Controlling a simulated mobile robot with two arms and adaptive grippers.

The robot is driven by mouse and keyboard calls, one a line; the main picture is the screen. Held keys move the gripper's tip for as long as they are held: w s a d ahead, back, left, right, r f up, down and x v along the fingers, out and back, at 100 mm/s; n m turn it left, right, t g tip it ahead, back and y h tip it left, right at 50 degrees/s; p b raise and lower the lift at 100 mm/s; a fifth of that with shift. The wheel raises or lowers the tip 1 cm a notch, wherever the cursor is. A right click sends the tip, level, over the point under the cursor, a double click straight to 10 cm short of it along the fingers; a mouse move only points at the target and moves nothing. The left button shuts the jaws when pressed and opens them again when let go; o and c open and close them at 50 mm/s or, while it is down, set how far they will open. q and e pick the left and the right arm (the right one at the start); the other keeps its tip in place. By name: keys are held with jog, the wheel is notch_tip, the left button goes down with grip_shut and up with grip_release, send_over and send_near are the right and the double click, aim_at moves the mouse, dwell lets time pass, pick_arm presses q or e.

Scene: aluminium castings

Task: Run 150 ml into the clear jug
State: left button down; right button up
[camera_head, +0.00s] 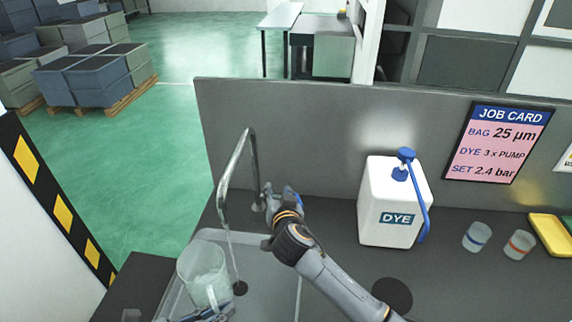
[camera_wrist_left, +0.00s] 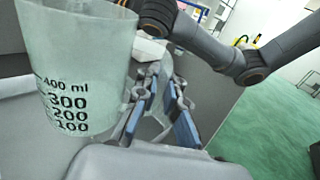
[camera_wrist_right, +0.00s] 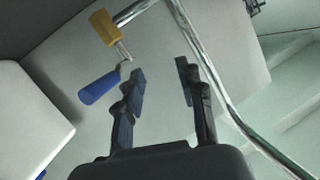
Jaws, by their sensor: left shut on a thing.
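The clear jug (camera_head: 201,262) is held over the sink at the lower left of the head view. My left gripper (camera_wrist_left: 160,115) is shut on its handle; printed marks from 100 to 400 ml face the left wrist view on the jug (camera_wrist_left: 75,75). I cannot make out a water level. The curved tap (camera_head: 237,160) stands behind the sink, its spout near the jug's right side. A thin pale line runs from the spout towards the drain; I cannot tell if it is water. My right gripper (camera_wrist_right: 160,82) is open and empty, beside the tap's blue lever (camera_wrist_right: 98,88).
A white DYE pump container (camera_head: 392,205) stands right of my right arm. Two small cups (camera_head: 477,237) (camera_head: 519,244) and a yellow tray (camera_head: 552,236) are farther right. A grey panel (camera_head: 300,125) backs the counter. The sink drain (camera_head: 240,288) is beside the jug.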

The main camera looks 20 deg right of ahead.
notch_tip(320, 180, up, 11)
jog(key=s+d+n+g, duration=0.1)
jog(key=s+n+g, duration=0.1)
jog(key=g, duration=1.3)
jog(key=shift+s+d+n+h, duration=0.15)
jog(key=shift+s+n+h, duration=0.15)
jog(key=shift+n, duration=0.6)
jog(key=shift+r, duration=0.1)
